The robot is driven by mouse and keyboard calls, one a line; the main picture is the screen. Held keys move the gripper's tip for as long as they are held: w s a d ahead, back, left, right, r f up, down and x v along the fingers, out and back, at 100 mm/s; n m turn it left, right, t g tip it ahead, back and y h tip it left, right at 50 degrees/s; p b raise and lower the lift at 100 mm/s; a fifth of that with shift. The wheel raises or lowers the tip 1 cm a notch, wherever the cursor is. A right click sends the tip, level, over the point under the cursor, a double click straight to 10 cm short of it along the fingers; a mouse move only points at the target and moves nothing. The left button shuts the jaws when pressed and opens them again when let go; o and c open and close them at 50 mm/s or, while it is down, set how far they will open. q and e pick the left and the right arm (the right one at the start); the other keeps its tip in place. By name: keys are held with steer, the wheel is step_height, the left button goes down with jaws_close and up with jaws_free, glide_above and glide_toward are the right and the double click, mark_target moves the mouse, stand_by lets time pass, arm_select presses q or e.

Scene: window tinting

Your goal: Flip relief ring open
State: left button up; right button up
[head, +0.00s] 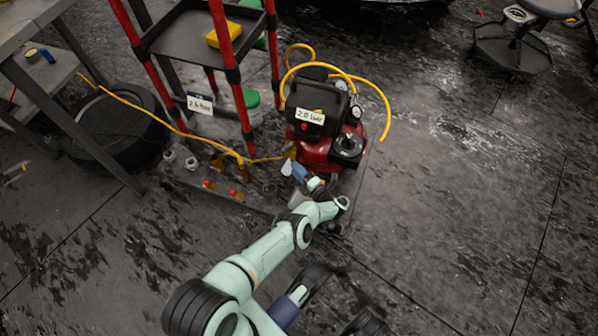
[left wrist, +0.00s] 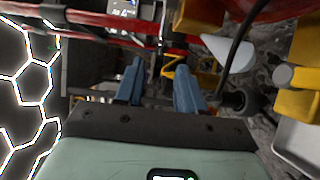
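The red compressor (head: 318,160) stands on the floor in the middle of the head view, with a "2.0 bar" label (head: 310,117), gauges and a black top. I cannot make out the relief ring in either view. My left gripper (head: 306,176) is low, just in front of the compressor's base. In the left wrist view its two blue fingers (left wrist: 159,82) are apart, with no object held between them. A red curved surface (left wrist: 268,8), likely the tank, shows at the upper right there. My right gripper does not show.
A yellow hose (head: 150,112) runs from the compressor past a red-posted shelf (head: 185,42) labelled "2.6 bar". A white cone (left wrist: 230,52) lies close to the right finger. A workbench and black tire (head: 120,125) stand left.

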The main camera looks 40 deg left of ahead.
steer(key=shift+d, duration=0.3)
